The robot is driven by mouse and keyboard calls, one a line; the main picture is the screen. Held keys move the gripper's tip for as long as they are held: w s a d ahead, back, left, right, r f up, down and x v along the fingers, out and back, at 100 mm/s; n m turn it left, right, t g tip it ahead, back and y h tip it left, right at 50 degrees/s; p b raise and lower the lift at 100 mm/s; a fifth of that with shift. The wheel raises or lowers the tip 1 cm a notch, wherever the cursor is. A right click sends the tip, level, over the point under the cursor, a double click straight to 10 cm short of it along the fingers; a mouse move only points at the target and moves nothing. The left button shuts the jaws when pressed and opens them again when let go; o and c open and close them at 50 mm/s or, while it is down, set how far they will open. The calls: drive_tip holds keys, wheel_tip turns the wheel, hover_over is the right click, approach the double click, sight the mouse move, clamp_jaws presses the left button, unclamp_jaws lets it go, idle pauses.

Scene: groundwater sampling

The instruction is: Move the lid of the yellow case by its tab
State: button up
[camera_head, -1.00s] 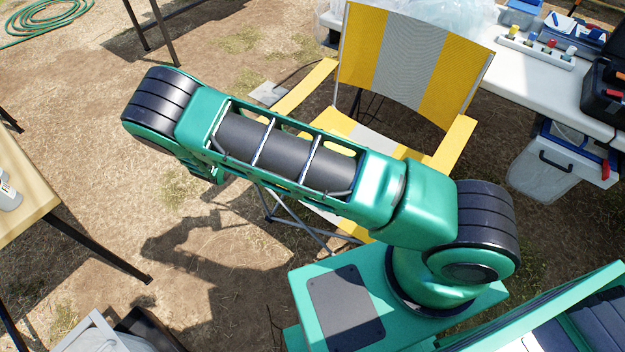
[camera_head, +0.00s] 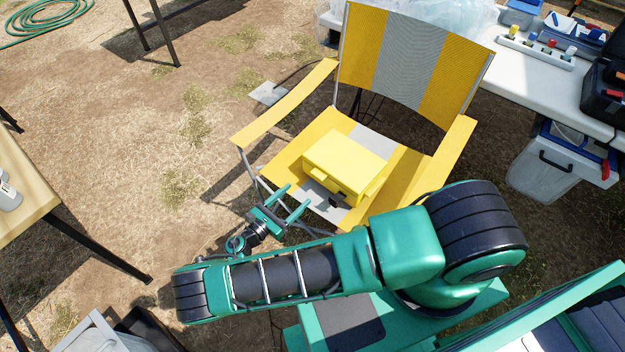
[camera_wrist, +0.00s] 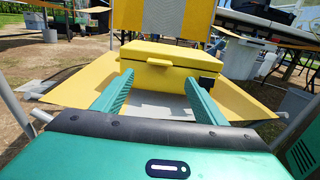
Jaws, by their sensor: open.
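The yellow case (camera_head: 345,162) rests on the seat of a yellow-and-grey folding chair. Its lid (camera_wrist: 172,53) looks shut in the wrist view. A small tab (camera_wrist: 158,62) shows at the lid's front edge, and a dark piece (camera_wrist: 206,82) sits on the case's front right. My gripper (camera_head: 296,200) is open and empty, in front of the case and apart from it. In the wrist view its two fingers (camera_wrist: 158,95) point at the case, one toward each side of its front.
The chair's armrests (camera_head: 284,103) rise on both sides of the seat, and its backrest (camera_head: 408,60) stands behind the case. A white table (camera_head: 540,85) with bottles and boxes is at the right. A wooden table (camera_head: 25,190) is at the left. Open ground lies left of the chair.

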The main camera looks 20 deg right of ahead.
sight(316, 176)
drive_tip(key=x, duration=1)
drive_tip(key=shift+w+d+f, duration=0.1)
drive_tip(key=shift+w+d, duration=0.05)
drive_tip(key=shift+d, duration=0.15)
drive_tip(key=c, duration=1.2)
drive_tip(key=shift+a, duration=0.2)
drive_tip(key=c, duration=0.3)
drive_tip(key=shift+d, duration=0.1)
